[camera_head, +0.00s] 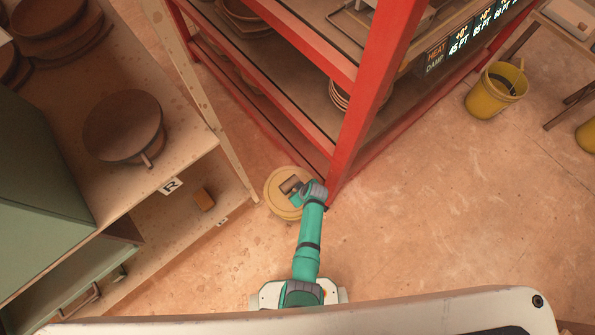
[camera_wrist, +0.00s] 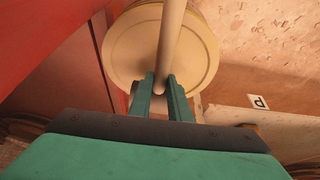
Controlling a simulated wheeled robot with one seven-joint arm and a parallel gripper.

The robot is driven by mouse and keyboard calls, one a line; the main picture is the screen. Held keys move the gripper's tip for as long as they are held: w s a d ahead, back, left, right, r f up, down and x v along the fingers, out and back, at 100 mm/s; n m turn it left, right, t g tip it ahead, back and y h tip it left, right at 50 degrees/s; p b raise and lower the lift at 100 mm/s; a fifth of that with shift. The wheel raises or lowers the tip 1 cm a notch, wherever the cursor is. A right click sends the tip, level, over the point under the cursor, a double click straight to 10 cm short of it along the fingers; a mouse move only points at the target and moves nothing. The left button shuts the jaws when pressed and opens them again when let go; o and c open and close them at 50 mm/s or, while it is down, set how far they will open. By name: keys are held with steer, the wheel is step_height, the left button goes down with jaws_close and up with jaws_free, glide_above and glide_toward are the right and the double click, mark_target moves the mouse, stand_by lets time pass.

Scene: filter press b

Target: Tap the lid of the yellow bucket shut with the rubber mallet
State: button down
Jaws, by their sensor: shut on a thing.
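A pale yellow round lid (camera_head: 273,207) tops a bucket on the floor beside the red rack post; it also shows in the wrist view (camera_wrist: 125,52). Most of the bucket's wall is hidden under the lid, and I cannot tell how fully the lid is seated. My gripper (camera_wrist: 160,88) is shut on a pale mallet handle (camera_wrist: 169,45), which runs up the wrist view across the lid. In the head view a dark block (camera_head: 291,184), likely the mallet head, shows over the lid. I cannot tell if it touches the lid.
A red rack (camera_head: 352,125) stands close at the lid's right. A wooden shelf (camera_head: 185,130) with a dark round lidded pot stands at the left. An open yellow bucket (camera_head: 484,101) stands at the upper right, another at the right edge.

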steer(key=shift+r, duration=4)
steer(key=shift+w+r, duration=0.1)
